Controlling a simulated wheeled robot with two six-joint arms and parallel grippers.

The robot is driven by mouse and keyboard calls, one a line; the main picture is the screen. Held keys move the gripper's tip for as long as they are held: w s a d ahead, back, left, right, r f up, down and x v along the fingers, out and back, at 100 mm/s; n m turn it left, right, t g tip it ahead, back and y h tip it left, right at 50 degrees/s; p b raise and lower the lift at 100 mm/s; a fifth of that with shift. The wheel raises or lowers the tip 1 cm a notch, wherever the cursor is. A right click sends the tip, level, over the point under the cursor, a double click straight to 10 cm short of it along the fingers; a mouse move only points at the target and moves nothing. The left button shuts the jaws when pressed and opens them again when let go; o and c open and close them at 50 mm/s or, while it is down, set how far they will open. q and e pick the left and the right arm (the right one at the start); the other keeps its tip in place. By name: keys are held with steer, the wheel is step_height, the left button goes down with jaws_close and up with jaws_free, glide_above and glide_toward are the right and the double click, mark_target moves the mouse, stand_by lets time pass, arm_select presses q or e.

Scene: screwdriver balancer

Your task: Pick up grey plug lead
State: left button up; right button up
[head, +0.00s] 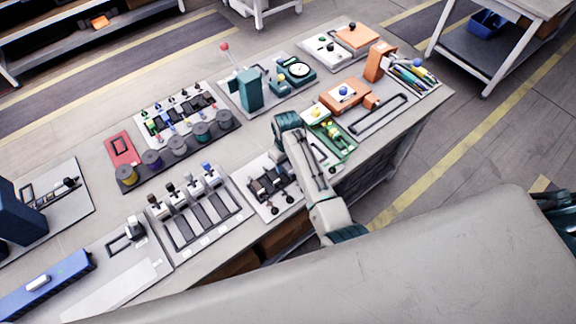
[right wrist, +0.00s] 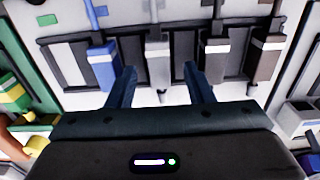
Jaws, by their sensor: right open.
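In the right wrist view, the grey plug lead (right wrist: 158,55) lies in a row on a pale panel with dark slots. It sits between a blue plug (right wrist: 103,65) and a darker plug (right wrist: 215,45), with a brown plug (right wrist: 268,55) at the right. My right gripper (right wrist: 160,76) is open and empty. Its two fingers stand to either side of the grey plug's lower end in the picture, and I cannot tell the height gap. In the head view my right gripper (head: 281,138) is over the bench, partly covered by my arm, which hides much of the panel. My left gripper is not in view.
A green fixture with yellow parts (head: 330,135) stands close to the right of my right arm. A four-slot panel (head: 195,212) lies to its left. Spools (head: 176,148) and a teal block (head: 250,90) stand farther back. The bench is crowded.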

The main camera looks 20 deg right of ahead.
steer(key=shift+f, duration=0.7)
steer(key=c, duration=1)
